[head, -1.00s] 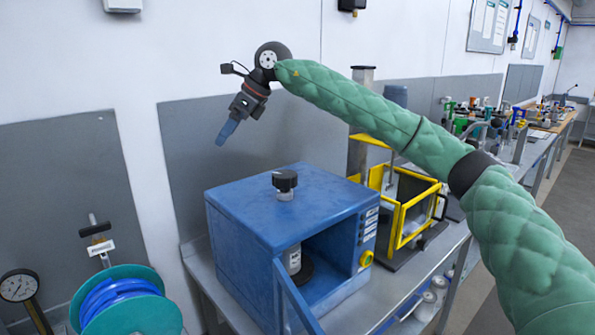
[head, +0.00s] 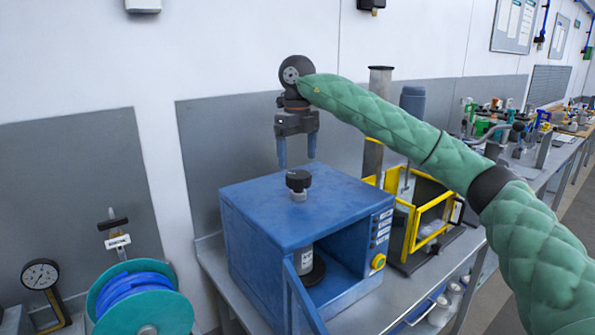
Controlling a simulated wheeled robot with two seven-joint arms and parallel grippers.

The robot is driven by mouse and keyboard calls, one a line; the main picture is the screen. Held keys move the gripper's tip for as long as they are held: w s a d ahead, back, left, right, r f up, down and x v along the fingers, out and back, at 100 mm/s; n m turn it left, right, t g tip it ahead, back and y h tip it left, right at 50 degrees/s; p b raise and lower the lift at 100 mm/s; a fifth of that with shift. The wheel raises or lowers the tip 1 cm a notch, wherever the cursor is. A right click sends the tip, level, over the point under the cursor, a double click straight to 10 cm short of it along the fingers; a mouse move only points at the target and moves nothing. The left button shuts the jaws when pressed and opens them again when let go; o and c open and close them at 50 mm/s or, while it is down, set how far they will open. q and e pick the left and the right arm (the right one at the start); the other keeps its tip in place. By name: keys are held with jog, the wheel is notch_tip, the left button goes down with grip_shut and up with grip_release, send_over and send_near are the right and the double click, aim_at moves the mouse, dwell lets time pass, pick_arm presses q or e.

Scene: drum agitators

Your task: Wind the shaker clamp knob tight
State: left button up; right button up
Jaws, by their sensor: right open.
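The black clamp knob (head: 298,180) sits on a short pale collar on top of the blue shaker box (head: 260,207). My right gripper (head: 297,163) points straight down with its two blue fingers apart. It is empty and appears above the knob, with the fingertips just higher than the knob in the picture; the exact depth between them is hard to tell. The box's blue door (head: 305,300) hangs open toward me. My left gripper is not in view.
A yellow-framed guard unit (head: 428,225) stands right of the box on the grey bench. A teal reel with blue hose (head: 143,305) and a dial gauge (head: 42,277) are at lower left. The wall panel is behind the box.

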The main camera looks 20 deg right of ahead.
aim_at(298, 174)
notch_tip(298, 174, down, 3)
jog(key=shift+d+r+p, duration=0.1)
jog(key=shift+r+p, duration=0.1)
jog(key=shift+p, duration=0.2)
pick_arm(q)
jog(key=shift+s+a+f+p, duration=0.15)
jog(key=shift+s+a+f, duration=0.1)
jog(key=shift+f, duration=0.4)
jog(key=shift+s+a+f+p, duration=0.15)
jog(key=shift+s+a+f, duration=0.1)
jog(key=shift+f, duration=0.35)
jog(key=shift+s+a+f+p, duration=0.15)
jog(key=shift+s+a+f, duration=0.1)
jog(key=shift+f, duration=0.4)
pick_arm(e)
jog(key=shift+f, duration=1.4)
jog(key=c, duration=1)
